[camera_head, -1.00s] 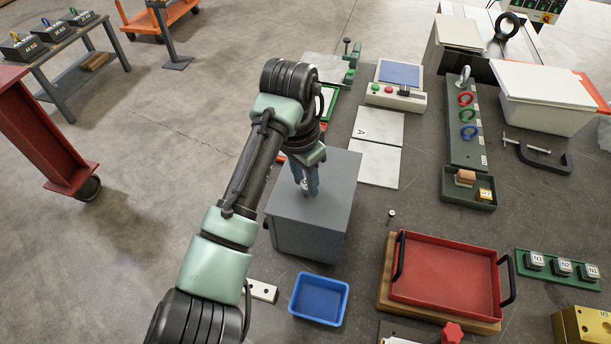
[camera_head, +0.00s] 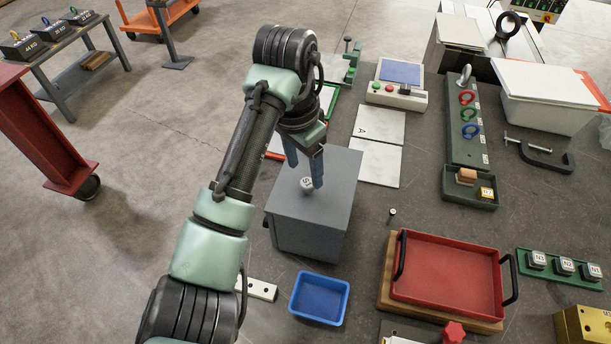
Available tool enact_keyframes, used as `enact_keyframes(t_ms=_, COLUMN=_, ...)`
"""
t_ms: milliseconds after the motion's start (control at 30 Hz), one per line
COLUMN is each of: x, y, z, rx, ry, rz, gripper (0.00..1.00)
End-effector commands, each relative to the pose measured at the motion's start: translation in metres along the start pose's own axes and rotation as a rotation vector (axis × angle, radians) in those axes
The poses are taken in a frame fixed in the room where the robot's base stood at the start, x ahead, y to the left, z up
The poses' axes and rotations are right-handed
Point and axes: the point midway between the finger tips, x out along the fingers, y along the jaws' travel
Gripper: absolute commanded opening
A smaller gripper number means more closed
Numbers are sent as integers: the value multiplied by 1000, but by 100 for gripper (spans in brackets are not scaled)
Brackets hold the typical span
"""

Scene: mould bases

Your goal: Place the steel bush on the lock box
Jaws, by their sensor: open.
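The steel bush (camera_head: 307,184) is a small light metal piece standing on the top of the grey lock box (camera_head: 326,210), left of the middle of that top. The lock box is a grey block on the dark worktop. My gripper (camera_head: 304,172) is above the box top with its blue fingers spread apart. It is open and empty. The bush shows below and between the fingertips, and I see no finger closed on it.
A blue tray (camera_head: 319,298) lies in front of the box. A red tray (camera_head: 446,277) with black handles is to the right. A small upright pin (camera_head: 391,215) stands between box and red tray. White plates (camera_head: 377,163) lie behind at the right.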

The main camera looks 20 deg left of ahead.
Motion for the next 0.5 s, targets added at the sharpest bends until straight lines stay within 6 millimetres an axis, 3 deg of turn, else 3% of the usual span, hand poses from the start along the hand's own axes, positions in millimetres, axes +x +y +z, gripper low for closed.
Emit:
enact_keyframes(t_ms=200, x=-55, y=-3, z=0, rx=-2, ry=-1, rz=-7, gripper=66)
enact_keyframes(t_ms=500, x=-82, y=-1, z=0, rx=-1, ry=-1, rz=-3, gripper=66)
